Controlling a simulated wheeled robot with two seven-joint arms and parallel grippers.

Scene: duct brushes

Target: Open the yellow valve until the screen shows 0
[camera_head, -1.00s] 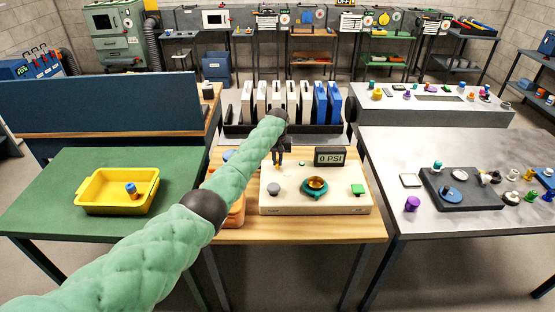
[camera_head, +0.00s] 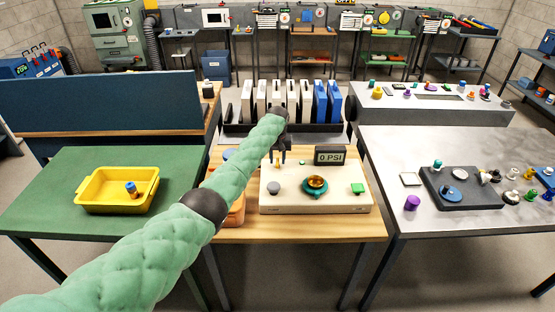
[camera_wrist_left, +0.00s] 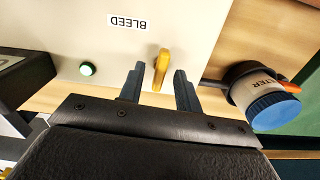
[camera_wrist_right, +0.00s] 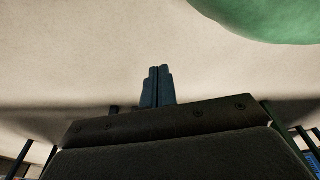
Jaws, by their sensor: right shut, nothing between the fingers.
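The yellow valve (camera_wrist_left: 161,68) is a small lever on the cream panel, beside the BLEED label (camera_wrist_left: 128,22), in the left wrist view. My left gripper (camera_head: 281,160) is at the back edge of the panel in the head view. Its two fingers are apart, one on each side of the yellow lever, with gaps visible. The screen (camera_head: 330,156) on the panel reads 0 PSI. My right gripper (camera_wrist_right: 158,70) is shut and empty in the right wrist view, and is not seen in the head view.
The panel (camera_head: 300,203) carries a teal round fitting (camera_head: 315,188), a grey knob (camera_head: 273,188) and a green button (camera_head: 357,189). A blue-capped filter (camera_wrist_left: 273,108) is close beside the left gripper. A yellow tray (camera_head: 95,206) stands on the green table.

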